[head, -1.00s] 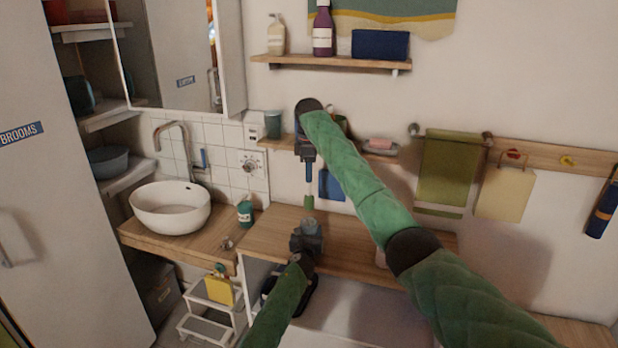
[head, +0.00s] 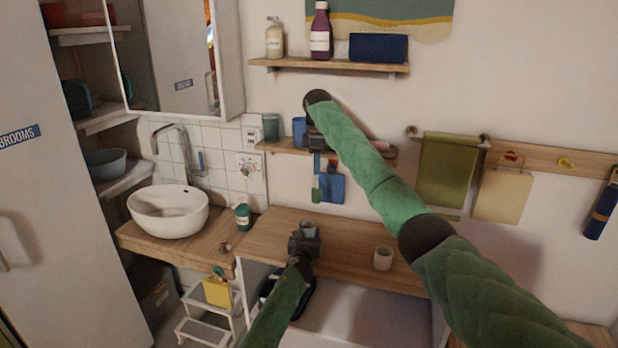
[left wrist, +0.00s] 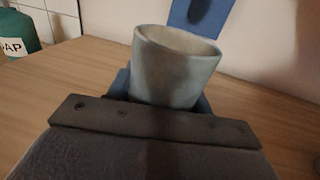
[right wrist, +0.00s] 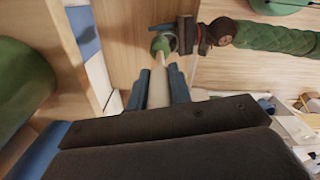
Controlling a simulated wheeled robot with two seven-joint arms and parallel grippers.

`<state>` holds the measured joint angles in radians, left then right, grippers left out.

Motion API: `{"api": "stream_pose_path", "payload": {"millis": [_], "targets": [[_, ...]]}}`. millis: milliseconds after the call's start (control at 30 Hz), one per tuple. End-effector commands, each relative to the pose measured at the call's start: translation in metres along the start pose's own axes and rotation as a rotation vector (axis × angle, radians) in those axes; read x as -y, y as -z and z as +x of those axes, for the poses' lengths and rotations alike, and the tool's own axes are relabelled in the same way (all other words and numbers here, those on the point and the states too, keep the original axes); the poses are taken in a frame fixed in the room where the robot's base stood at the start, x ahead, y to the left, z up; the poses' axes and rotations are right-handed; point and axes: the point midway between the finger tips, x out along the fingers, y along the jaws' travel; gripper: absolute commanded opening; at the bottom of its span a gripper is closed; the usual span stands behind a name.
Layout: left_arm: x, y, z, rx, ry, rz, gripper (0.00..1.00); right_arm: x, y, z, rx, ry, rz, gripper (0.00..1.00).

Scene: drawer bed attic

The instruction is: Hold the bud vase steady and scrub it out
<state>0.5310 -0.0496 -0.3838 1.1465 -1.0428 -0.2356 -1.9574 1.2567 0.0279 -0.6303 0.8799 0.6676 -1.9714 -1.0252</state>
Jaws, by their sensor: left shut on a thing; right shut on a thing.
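The bud vase (head: 309,229) is a grey-blue cup-like vessel standing upright on the wooden counter. It also shows large in the left wrist view (left wrist: 175,75), its mouth open and facing up. My left gripper (head: 304,245) is shut around its lower part. My right gripper (head: 317,141) is shut on the handle of a bottle brush (head: 317,162), which points down with its green head above the vase, apart from it. In the right wrist view the pale brush shaft (right wrist: 159,88) runs between the fingers, its green head overlapping the vase's area. The vase's inside bottom is hidden.
A white cup (head: 383,258) stands on the counter to the right. A blue flat item (head: 333,188) hangs on the wall behind the brush. A shelf with cups (head: 271,127) is behind my right gripper. The sink (head: 168,211) and soap bottle (head: 243,217) are left.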

Motion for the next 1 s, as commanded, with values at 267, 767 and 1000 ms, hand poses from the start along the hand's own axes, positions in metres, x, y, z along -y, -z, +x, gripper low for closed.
{"api": "stream_pose_path", "payload": {"millis": [267,767,1000], "targets": [[0.0,0.0,0.0,0.0,0.0,0.0,0.25,0.006,0.006,0.024,0.002,-0.001,-0.034,0.0],[0.0,0.0,0.0,0.0,0.0,0.0,0.25,0.013,0.031,0.033,-0.005,0.0,0.002,0.0],[0.0,0.0,0.0,0.0,0.0,0.0,0.25,0.013,0.031,0.035,-0.004,0.0,0.005,0.0]]}}
